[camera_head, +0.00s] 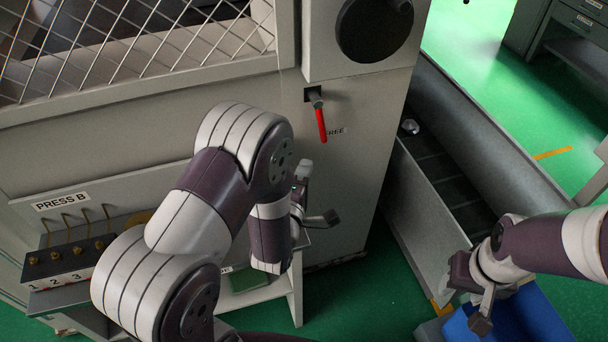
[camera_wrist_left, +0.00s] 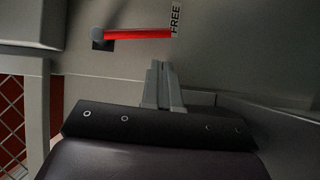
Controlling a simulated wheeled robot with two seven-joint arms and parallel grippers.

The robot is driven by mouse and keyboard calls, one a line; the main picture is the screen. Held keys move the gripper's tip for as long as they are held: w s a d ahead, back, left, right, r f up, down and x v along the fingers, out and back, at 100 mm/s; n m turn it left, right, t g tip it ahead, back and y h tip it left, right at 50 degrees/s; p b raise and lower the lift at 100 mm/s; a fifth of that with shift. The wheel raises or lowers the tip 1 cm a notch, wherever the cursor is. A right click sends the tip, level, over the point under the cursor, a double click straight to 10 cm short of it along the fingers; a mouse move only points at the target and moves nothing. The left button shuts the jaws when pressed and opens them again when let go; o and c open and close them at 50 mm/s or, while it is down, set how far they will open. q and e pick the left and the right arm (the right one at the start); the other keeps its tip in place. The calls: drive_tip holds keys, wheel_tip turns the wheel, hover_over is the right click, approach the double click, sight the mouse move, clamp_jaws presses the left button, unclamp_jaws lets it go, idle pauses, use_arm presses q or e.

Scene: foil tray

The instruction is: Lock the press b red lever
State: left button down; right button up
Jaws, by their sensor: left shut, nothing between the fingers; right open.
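The red lever (camera_head: 321,125) hangs from a dark pivot on the front panel of press B, tilted slightly from straight down, with its tip beside the word FREE. In the left wrist view the lever (camera_wrist_left: 140,33) lies across the top, its end at the FREE label (camera_wrist_left: 175,17). My left gripper (camera_head: 303,170) is shut and empty, below the lever and apart from it. Its closed fingers (camera_wrist_left: 160,72) point toward the panel in the wrist view. My right gripper (camera_head: 482,312) is open, far to the lower right, in front of the blue bin.
The PRESS B sign (camera_head: 61,202) and a numbered block with several hooks (camera_head: 70,258) are at left. A black round wheel (camera_head: 374,28) is above the lever. A grey chute (camera_head: 440,170) is at right, a blue bin (camera_head: 535,318) below it. The panel around the lever is clear.

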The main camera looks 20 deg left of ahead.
sight(319, 119)
use_arm(q)
drive_tip(key=shift+s+a+f+n+t+b, duration=0.1)
drive_tip(key=shift+s+f+n+t+b, duration=0.3)
drive_tip(key=shift+s+n+t, duration=0.45)
use_arm(e)
drive_tip(key=shift+s+a+f, duration=0.15)
drive_tip(key=shift+a+f, duration=0.05)
drive_tip(key=shift+f, duration=0.85)
use_arm(q)
drive_tip(key=shift+w, duration=0.1)
drive_tip(key=w, duration=1)
drive_tip(key=shift+r, duration=0.4)
use_arm(e)
drive_tip(key=shift+f, duration=0.1)
use_arm(q)
drive_tip(key=shift+a, duration=0.1)
